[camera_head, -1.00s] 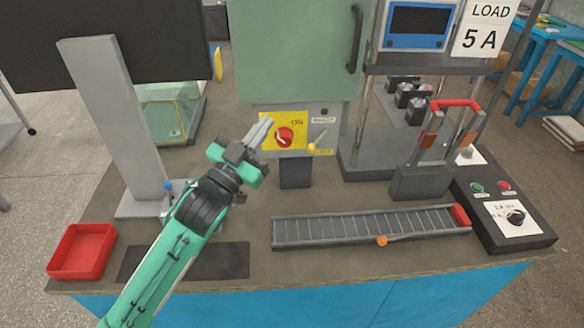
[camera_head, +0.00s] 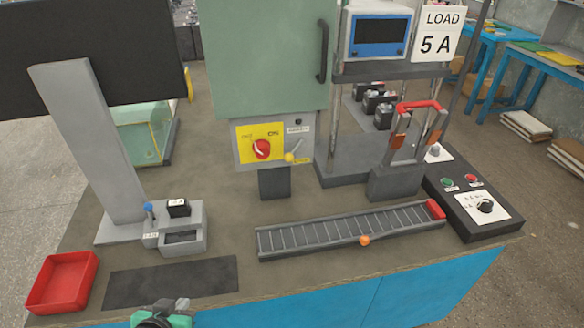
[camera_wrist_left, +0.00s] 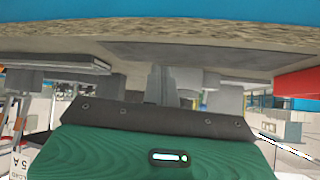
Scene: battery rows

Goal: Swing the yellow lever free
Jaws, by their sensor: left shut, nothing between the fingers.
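The yellow lever (camera_head: 290,157) is small, with a thin metal rod slanting up to the right from a yellow knob. It sits on the grey panel under the green cabinet, right of the red rotary switch (camera_head: 261,149) on its yellow plate. My left gripper (camera_head: 168,314) is at the bottom edge of the head view, cut off, well in front of and below the lever and touching nothing visible. Its grey fingers (camera_wrist_left: 160,86) show in the left wrist view, shut and empty. My right gripper is out of view.
The slotted grey rail (camera_head: 345,230) with an orange knob lies right of centre. A red tray (camera_head: 62,282), a dark mat (camera_head: 170,282) and a grey holder with a black block (camera_head: 182,230) are at left. A red-handled tool (camera_head: 415,120) stands right of the panel.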

